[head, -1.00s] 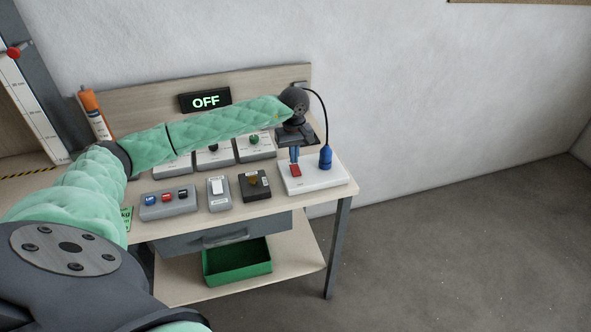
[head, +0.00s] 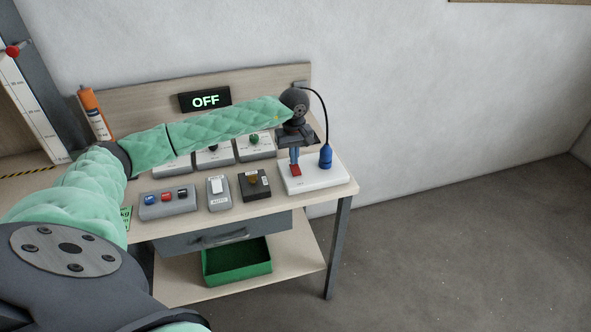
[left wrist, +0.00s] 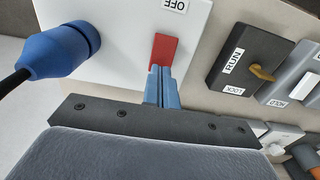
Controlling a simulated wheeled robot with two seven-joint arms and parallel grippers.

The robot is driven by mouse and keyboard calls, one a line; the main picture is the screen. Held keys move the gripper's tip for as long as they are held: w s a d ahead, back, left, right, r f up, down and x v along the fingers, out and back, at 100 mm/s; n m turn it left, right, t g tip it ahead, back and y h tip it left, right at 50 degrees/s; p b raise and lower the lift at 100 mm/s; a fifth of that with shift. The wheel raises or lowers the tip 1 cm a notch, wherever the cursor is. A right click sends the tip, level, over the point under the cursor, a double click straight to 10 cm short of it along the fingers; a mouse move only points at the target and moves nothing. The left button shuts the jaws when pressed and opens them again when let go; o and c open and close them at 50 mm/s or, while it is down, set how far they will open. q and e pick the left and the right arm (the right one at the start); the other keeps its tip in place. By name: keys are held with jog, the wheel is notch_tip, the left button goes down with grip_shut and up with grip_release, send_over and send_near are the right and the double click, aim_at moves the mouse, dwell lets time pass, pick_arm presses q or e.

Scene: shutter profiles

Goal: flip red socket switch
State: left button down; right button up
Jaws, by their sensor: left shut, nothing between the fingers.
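The red socket switch (head: 296,170) is on the white socket plate (head: 318,179) at the right end of the bench. It shows clearly in the left wrist view (left wrist: 163,50), below an OFF label on the plate. My left gripper (head: 294,163) points down at the switch, with its blue fingers shut and empty. In the left wrist view the fingertips (left wrist: 160,70) are at the lower edge of the red switch, touching it or very close; I cannot tell which. A dark display (head: 205,100) on the back board reads OFF. My right gripper is not in view.
A blue plug (head: 325,157) with a black cable stands on the plate beside the gripper. A black box with a yellow-brown knob (head: 254,184), a white rocker box (head: 218,192) and a button box (head: 168,202) lie to the left. A green bin (head: 237,265) is below.

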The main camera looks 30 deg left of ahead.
pick_arm(q)
jog(key=shift+f+b, duration=0.5)
jog(key=shift+f, duration=0.15)
dwell(0.3)
jog(key=shift+r, duration=0.15)
jog(key=shift+r+p, duration=0.45)
jog(key=shift+r, duration=3)
